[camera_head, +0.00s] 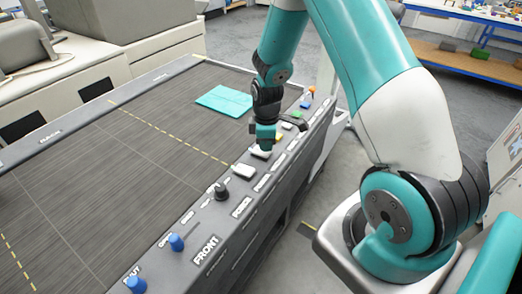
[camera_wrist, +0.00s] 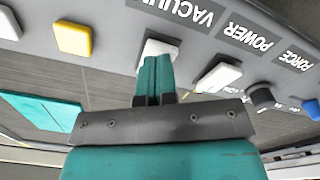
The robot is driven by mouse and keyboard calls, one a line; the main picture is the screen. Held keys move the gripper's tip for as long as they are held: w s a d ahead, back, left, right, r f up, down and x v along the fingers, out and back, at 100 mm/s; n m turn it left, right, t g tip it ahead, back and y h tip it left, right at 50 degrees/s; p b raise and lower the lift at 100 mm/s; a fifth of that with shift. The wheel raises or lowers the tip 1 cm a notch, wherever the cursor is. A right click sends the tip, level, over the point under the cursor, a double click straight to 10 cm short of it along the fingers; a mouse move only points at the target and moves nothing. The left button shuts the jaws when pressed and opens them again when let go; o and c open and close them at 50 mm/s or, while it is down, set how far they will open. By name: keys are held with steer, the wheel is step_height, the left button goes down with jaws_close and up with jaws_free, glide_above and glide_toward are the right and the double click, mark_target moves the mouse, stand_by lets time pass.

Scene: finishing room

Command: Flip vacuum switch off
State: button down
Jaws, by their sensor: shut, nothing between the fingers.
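The vacuum switch (camera_wrist: 158,48) is a white rocker on the dark panel, beside an upside-down VACUUM label (camera_wrist: 185,12) in the wrist view. My gripper (camera_wrist: 154,68) is shut and empty, with its teal fingertips over the switch and hiding part of it. I cannot tell whether they touch. In the head view my gripper (camera_head: 264,142) points down at the panel, and a white edge of the vacuum switch (camera_head: 259,154) shows below it. Which way the switch is tilted is not clear.
A white POWER rocker (camera_wrist: 218,77) and a black knob (camera_wrist: 262,96) sit to one side, a yellow switch (camera_wrist: 73,38) to the other. Blue knobs (camera_head: 176,242) line the near panel. A teal sheet (camera_head: 225,100) lies on the otherwise largely clear dark bed (camera_head: 110,150).

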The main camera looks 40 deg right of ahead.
steer(key=shift+f+b, duration=0.45)
steer(key=shift+f, duration=0.2)
steer(key=shift+r, duration=0.1)
step_height(320, 180, up, 7)
steer(key=p, duration=0.5)
steer(key=shift+p, duration=0.3)
stand_by(0.5)
